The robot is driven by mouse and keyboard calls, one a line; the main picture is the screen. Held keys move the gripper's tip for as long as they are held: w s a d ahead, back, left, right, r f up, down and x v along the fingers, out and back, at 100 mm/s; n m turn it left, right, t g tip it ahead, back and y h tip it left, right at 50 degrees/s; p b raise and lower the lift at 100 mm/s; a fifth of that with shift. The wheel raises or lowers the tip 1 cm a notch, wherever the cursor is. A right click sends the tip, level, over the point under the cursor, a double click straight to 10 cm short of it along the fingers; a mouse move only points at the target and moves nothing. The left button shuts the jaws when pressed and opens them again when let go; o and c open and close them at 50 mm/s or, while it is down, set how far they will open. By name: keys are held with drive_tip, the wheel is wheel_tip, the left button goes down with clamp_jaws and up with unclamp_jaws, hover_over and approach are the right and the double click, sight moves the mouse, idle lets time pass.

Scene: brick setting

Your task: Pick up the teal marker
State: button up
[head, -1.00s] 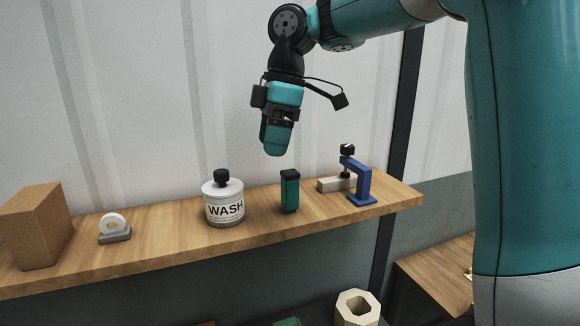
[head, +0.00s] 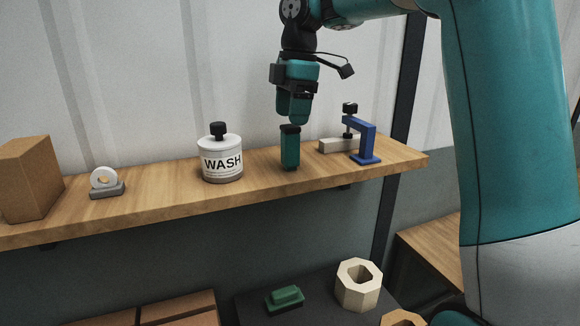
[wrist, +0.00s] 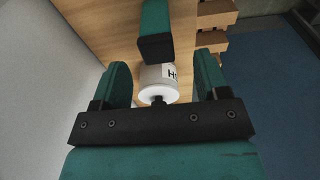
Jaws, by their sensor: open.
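The teal marker (head: 290,149) is a stubby upright block with a black cap, standing on the wooden shelf between the WASH bottle and the blue clamp. In the wrist view the marker (wrist: 155,17) shows at top centre, its black cap towards me. My gripper (head: 293,121) points down just above the cap in the head view. In the wrist view my gripper (wrist: 160,70) is open, its two teal fingers spread with nothing held between them. The marker lies in line with the gap, ahead of the fingertips.
On the shelf (head: 140,197) are the WASH bottle (head: 221,160), a tape dispenser (head: 106,184), a cardboard box (head: 28,178) and the blue clamp (head: 368,142) close right of the marker. Below are a green block (head: 285,299) and a cream hexagonal nut (head: 358,286).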

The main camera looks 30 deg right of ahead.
sight(289, 136)
drive_tip(key=shift+w+a+f, duration=0.1)
drive_tip(key=shift+f, duration=1.35)
drive_tip(key=shift+w+a+f, duration=0.1)
drive_tip(key=shift+f, duration=1.3)
drive_tip(key=c, duration=1)
